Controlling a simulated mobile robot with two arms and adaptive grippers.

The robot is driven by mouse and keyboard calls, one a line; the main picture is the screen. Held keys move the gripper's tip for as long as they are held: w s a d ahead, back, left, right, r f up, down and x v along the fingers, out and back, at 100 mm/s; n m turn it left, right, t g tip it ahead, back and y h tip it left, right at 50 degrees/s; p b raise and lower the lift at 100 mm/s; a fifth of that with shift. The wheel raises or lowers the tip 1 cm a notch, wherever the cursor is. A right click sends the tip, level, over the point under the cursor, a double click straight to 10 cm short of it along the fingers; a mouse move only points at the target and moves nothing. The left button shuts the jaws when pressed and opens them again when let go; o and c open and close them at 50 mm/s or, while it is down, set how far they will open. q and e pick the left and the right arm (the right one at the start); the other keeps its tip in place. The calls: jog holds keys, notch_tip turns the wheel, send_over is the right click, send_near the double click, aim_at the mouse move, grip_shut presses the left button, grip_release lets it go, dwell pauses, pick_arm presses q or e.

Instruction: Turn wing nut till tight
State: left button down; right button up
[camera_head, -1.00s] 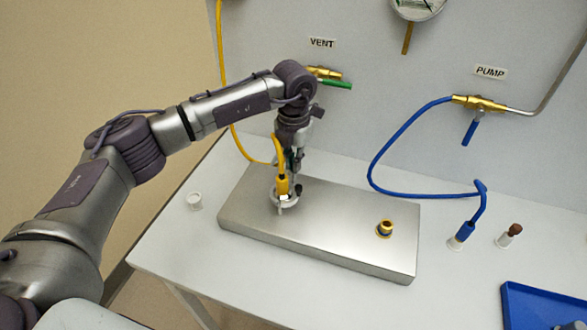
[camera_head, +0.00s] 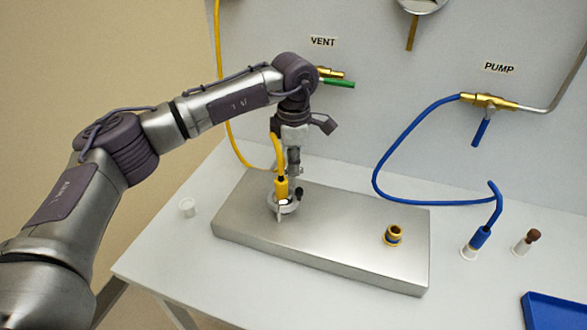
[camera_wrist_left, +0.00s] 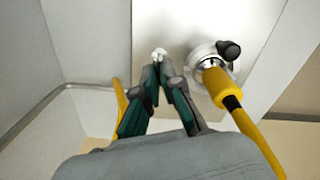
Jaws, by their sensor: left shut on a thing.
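A pale clamp ring (camera_head: 286,207) with a yellow hose fitting (camera_head: 281,188) stands on the steel block. Its black knob (camera_wrist_left: 230,50) shows in the left wrist view. My left gripper (camera_head: 296,182) points down right behind the fitting, its fingertips largely hidden by the fitting and clamp. In the left wrist view, my left gripper (camera_wrist_left: 158,64) has its fingers drawn together at a small pale wing-shaped piece, which looks like the wing nut (camera_wrist_left: 159,52), beside the clamp. How this piece joins the clamp is unclear. My right gripper is not in view.
The steel block (camera_head: 340,235) also carries a brass port (camera_head: 393,235). A white cup (camera_head: 187,208) stands left of it. A blue hose (camera_head: 380,165), a brown-topped piece (camera_head: 527,241) and a blue tray (camera_head: 555,312) are at right. The yellow hose (camera_head: 226,115) rises behind my arm.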

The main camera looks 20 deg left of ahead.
pick_arm(q)
jog(key=shift+r+m+b, duration=0.1)
jog(key=shift+m+b, duration=0.5)
jog(key=shift+m, duration=1.6)
jog(key=c, duration=1.3)
grip_release()
notch_tip(320, 180, up, 12)
